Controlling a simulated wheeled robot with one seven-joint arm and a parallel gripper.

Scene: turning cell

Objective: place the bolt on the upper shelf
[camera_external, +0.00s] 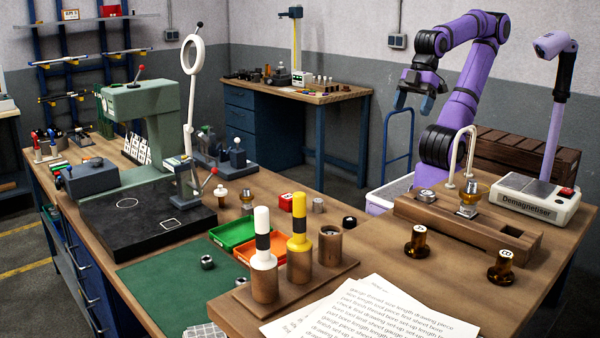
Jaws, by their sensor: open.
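My gripper (413,98) hangs in the air at the upper right, beyond the bench, its dark fingers apart with nothing between them. It is well apart from the objects on the bench. No part can be identified surely as the bolt at this size. A small dark steel piece (207,262) lies on the green mat (150,290), and its hole makes it look like a nut. Two brass pieces (418,242) stand on the right of the bench. A wall rack at the upper left has an upper shelf (135,16) with small boxes on it.
Colour-banded handles (262,240) stand in a wooden block at the front, beside paper sheets (365,312). Green (232,232) and orange (258,251) trays lie behind. A green press (150,105) stands left, a demagnetiser (535,198) right. The bench's right front is partly clear.

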